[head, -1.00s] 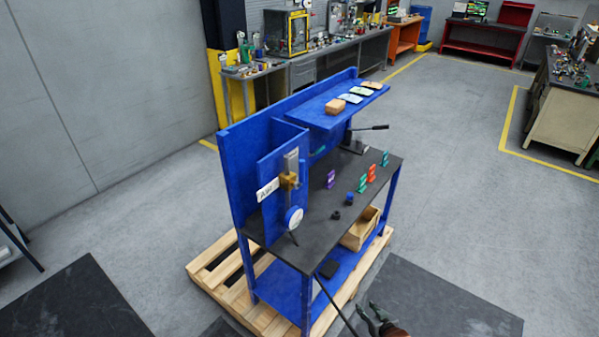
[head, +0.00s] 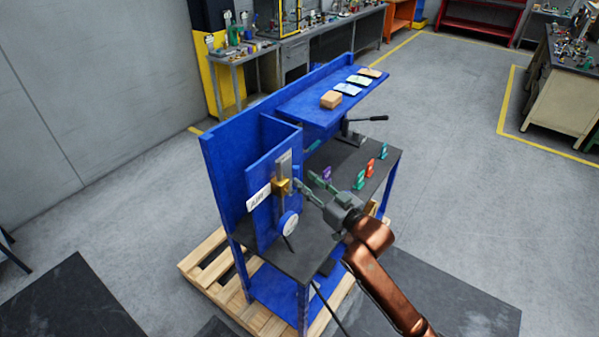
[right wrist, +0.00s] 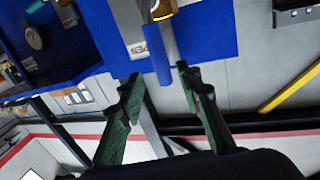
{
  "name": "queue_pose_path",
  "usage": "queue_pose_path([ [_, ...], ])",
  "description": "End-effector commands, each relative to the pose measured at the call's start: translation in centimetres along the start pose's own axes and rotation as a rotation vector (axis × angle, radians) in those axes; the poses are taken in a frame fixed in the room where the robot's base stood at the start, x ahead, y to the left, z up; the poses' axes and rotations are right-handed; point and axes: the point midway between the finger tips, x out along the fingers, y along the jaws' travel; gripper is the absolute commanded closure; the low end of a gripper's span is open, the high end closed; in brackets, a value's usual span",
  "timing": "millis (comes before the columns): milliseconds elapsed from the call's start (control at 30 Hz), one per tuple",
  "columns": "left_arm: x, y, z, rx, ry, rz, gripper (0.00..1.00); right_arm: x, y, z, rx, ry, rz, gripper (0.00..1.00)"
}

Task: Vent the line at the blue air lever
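The blue air lever (right wrist: 157,66) hangs below the brass valve (right wrist: 161,10) in the right wrist view, against the blue panel. In the head view, the brass valve (head: 281,187) sits on a grey pipe beside the white AIR label (head: 258,197); the lever is hard to make out there near my fingers. My right gripper (head: 305,180) is open and empty, its fingers pointing at the valve. In the right wrist view, its fingertips (right wrist: 161,79) are spread to either side of the lever's lower end. I cannot tell whether they touch it. My left gripper is not in view.
The blue shelf (head: 306,108) overhangs the dark bench top (head: 300,262). Purple, green and red parts stand farther back, near a black-handled lever (head: 371,118). The wooden pallet (head: 198,270) lies under the bench.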

Motion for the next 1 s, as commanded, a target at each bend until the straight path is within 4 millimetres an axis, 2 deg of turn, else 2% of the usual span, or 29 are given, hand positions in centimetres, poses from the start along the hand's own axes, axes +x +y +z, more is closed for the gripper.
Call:
queue_pose_path([
  [100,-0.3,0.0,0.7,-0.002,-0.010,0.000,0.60,2.3,-0.4,-0.1,0.001,-0.001,-0.006,0.68],
  [300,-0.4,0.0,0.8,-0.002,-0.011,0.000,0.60,4.5,-0.3,0.0,0.000,-0.001,-0.005,0.68],
  [667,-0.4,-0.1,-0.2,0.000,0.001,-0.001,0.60,4.9,-0.1,0.1,0.000,0.000,-0.002,0.68],
  [1000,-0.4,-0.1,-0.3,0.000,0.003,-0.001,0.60,4.8,-0.1,0.1,0.000,-0.001,-0.001,0.91],
])
